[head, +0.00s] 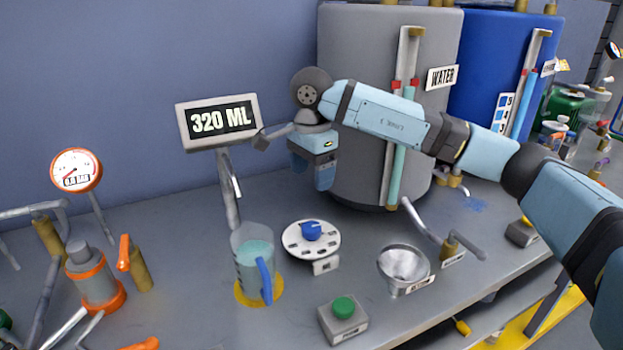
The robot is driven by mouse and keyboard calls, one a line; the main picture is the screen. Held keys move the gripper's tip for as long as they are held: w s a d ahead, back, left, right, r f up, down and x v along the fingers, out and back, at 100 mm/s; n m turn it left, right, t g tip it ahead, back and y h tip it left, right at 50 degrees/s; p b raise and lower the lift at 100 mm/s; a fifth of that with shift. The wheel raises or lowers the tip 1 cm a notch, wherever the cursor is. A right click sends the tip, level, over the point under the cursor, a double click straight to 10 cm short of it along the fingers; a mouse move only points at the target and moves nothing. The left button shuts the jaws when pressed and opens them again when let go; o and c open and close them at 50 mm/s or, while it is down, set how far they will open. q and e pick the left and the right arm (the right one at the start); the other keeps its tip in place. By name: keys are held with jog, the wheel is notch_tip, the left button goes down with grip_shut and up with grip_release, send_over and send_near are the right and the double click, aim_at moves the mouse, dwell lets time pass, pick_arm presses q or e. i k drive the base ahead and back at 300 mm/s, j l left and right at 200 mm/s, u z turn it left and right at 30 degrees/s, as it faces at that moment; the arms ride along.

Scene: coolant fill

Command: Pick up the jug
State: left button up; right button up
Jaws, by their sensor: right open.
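The clear jug (252,262) stands upright on a yellow round spot (243,298) on the grey bench. It holds pale teal liquid, and its blue handle (265,280) faces the front right. My right gripper (314,173) is open and empty, up and to the right of the jug, in front of the grey tank and pointing down. It is clearly apart from the jug. My left gripper is not in view.
A post with a spout (230,190) and a display reading 320 ML (217,120) rises behind the jug. A dial with a blue knob (311,232), a metal funnel (404,268) and a green button box (343,318) stand to its right. An orange-ringed fitting (95,275) stands left.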

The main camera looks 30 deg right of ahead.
aim_at(252, 248)
jog(key=k, duration=1)
